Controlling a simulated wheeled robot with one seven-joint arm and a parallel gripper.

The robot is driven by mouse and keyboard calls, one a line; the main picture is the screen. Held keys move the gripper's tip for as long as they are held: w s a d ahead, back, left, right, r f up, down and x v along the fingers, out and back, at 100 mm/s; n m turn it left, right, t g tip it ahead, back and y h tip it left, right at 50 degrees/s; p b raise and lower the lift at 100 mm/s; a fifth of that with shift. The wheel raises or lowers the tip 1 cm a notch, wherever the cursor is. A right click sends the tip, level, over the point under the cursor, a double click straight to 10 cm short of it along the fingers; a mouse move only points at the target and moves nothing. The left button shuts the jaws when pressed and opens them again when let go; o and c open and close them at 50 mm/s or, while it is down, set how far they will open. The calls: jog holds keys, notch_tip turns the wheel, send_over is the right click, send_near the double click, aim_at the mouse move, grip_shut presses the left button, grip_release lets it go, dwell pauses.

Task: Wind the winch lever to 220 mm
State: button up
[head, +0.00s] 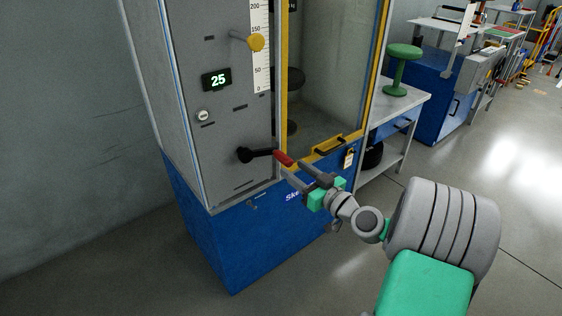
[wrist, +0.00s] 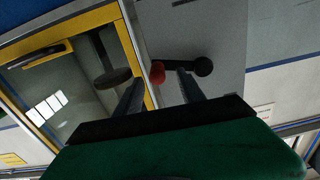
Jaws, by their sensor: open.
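The winch lever has a black hub (head: 245,154) on the grey machine panel and a red grip (head: 284,158) pointing right. My gripper (head: 291,167) is open at the red grip's outer end. In the wrist view, the red grip (wrist: 158,72) shows between the spread fingers of my gripper (wrist: 158,82), with the black hub (wrist: 203,66) beyond the right finger. I cannot tell whether a finger touches the grip. The green display (head: 217,80) reads 25. A vertical scale (head: 261,70) has a yellow knob (head: 256,42) on a rod beside it.
A bench with a green stool (head: 403,62) stands further right. Open floor lies in front.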

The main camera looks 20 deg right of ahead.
aim_at(281, 157)
jog(key=x, duration=0.8)
jog(key=shift+d, duration=0.3)
grip_shut()
dwell(1.0)
